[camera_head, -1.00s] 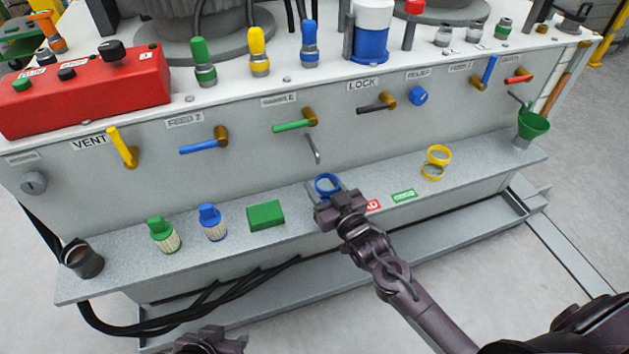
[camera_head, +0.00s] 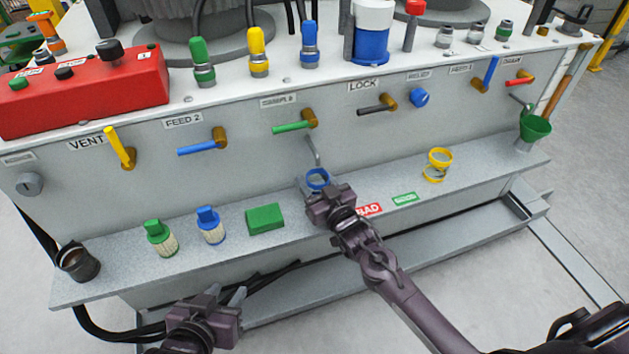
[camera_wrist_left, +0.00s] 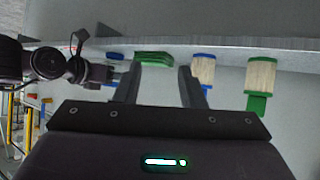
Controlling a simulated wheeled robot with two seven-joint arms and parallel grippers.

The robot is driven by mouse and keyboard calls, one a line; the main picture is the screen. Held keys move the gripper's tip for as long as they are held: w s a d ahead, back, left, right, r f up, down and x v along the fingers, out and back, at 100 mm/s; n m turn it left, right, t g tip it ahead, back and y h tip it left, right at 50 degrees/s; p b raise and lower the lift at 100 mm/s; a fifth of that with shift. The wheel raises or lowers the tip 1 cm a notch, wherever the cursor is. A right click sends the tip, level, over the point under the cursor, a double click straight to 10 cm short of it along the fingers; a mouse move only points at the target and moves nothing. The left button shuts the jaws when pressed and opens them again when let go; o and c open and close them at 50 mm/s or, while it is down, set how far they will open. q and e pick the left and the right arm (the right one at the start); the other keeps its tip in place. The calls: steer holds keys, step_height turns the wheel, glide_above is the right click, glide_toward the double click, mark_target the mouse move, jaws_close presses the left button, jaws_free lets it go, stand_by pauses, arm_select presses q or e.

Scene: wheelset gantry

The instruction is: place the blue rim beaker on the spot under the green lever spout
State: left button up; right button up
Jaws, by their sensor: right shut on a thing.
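The blue rim beaker (camera_head: 317,178) is in the head view, held by my right gripper (camera_head: 322,192), which is shut on it. Only its blue rim and part of its upper side show; the gripper hides the rest, and I cannot tell if its base touches the shelf. The green lever (camera_head: 292,127) is on the panel, with its grey spout (camera_head: 313,152) just above and behind the rim. My left gripper (camera_head: 230,298) is open and empty, low in front of the shelf; its spread fingers (camera_wrist_left: 160,88) show in the left wrist view.
The shelf (camera_head: 115,248) carries a green block (camera_head: 266,218), a blue-capped filter (camera_head: 210,225), a green-capped filter (camera_head: 161,238) and a dark cup (camera_head: 80,261). Red and green labels lie beside my right gripper.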

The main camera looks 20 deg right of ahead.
steer(key=shift+f, duration=0.1)
steer(key=o, duration=1)
steer(key=shift+c, duration=0.2)
arm_select(q)
steer(key=shift+w+r, duration=0.2)
steer(key=shift+r, duration=0.05)
steer(key=shift+s, duration=0.1)
